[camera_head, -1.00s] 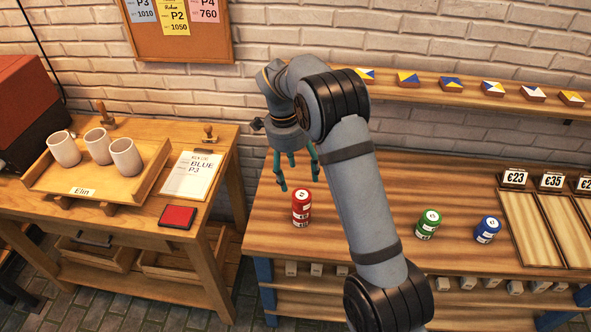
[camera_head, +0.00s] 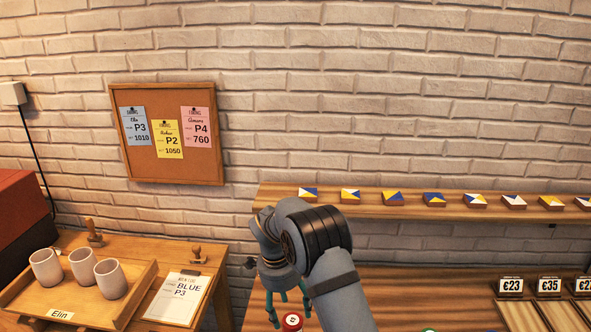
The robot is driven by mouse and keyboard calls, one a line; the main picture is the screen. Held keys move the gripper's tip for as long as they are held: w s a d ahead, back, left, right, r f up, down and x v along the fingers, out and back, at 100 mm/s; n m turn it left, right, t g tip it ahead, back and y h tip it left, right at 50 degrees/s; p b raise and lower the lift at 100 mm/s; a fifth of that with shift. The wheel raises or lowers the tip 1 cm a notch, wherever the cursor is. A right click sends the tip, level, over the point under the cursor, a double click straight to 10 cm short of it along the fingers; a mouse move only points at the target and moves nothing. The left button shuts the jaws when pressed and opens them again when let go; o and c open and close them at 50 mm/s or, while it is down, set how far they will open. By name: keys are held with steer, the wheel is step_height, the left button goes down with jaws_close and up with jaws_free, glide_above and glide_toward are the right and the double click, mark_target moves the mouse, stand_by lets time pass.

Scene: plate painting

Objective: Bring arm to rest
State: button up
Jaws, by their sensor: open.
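My arm reaches up from the bottom of the view over the right-hand workbench (camera_head: 400,285). My gripper (camera_head: 287,312) points down with its teal fingers spread and nothing seen between them. A red can (camera_head: 292,321) shows only its top at the bottom edge, close to the fingers in the picture; I cannot tell whether they touch. The fingertips are near the lower edge of the view.
A left table holds a tray (camera_head: 128,306) with three cups, a clipboard (camera_head: 178,297) reading BLUE P3, and stamps (camera_head: 196,256). A shelf (camera_head: 385,211) with several painted tiles runs behind my arm. A corkboard (camera_head: 150,174) hangs on the brick wall.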

mark_target(292, 320)
steer(key=f, duration=0.3)
steer(key=d+f+p, duration=0.1)
steer(key=f, duration=0.1)
steer(key=shift+f, duration=0.2)
steer(key=shift+w+a+r, duration=0.1)
steer(key=shift+w, duration=0.1)
steer(key=shift+w+r+b, duration=0.1)
steer(key=shift+r+b, duration=0.15)
steer(key=shift+b, duration=0.2)
steer(key=shift+r, duration=0.95)
steer(key=shift+s+f, duration=0.1)
steer(key=shift+s, duration=0.1)
